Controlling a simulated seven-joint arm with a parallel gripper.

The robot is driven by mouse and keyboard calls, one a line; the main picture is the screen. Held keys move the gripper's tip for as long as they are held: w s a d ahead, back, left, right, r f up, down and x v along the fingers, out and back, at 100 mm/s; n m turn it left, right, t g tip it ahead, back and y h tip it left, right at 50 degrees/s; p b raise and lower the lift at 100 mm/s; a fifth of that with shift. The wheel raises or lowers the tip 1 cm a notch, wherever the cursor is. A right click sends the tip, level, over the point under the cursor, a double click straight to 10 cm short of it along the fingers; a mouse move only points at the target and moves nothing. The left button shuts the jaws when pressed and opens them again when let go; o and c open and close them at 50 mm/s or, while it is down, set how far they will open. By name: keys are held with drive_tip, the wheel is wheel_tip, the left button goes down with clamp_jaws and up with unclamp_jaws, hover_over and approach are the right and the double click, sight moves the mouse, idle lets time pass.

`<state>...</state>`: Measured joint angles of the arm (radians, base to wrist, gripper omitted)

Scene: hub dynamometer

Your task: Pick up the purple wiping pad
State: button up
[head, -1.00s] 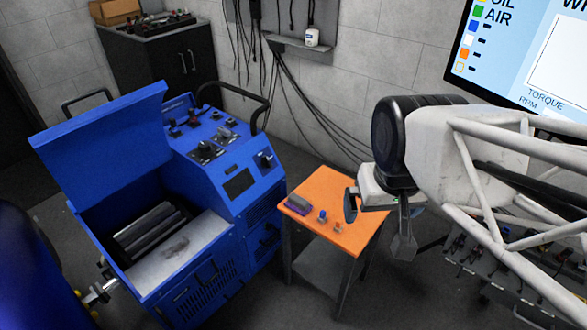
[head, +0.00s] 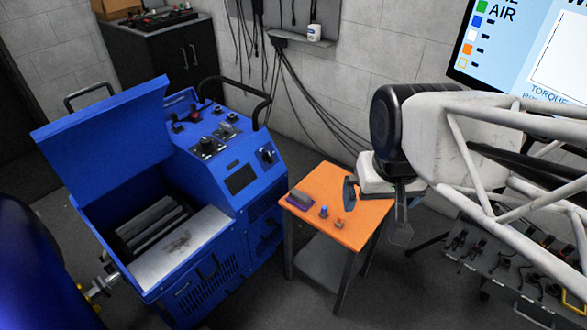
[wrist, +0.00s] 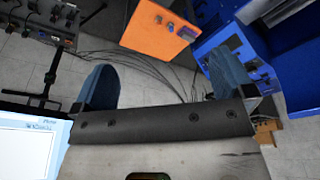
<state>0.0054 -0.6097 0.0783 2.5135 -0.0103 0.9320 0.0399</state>
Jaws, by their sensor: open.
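The purple wiping pad (head: 299,198), with a grey block on top, lies at the left edge of the orange table top (head: 330,234). In the wrist view the pad (wrist: 186,33) shows small at the table's right side. My gripper (head: 375,209) is open and empty, above and right of the pad in the head view, apart from it. In the wrist view both fingers of my gripper (wrist: 165,82) stand wide apart with floor and cables between them, and the table lies beyond them.
A blue knob (head: 323,211) and an orange-red knob (head: 339,223) stand right of the pad. The blue dynamometer (head: 240,180) stands left of the table. Cables hang on the wall behind. A screen (head: 530,50) and a tool rack (head: 500,262) are on the right.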

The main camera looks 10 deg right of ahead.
drive_tip(key=w+a+f+m, duration=0.1)
drive_tip(key=w+f+m, duration=0.15)
drive_tip(key=w, duration=1.15)
drive_tip(key=m+g, duration=0.3)
drive_tip(key=m, duration=0.3)
hover_over(299, 195)
wheel_tip(299, 195, down, 35)
drive_tip(key=shift+d+r, duration=0.1)
drive_tip(key=shift+w+f, duration=0.15)
drive_tip(key=shift+f, duration=0.35)
drive_tip(key=shift+f, duration=1.25)
drive_tip(key=shift+f, duration=0.1)
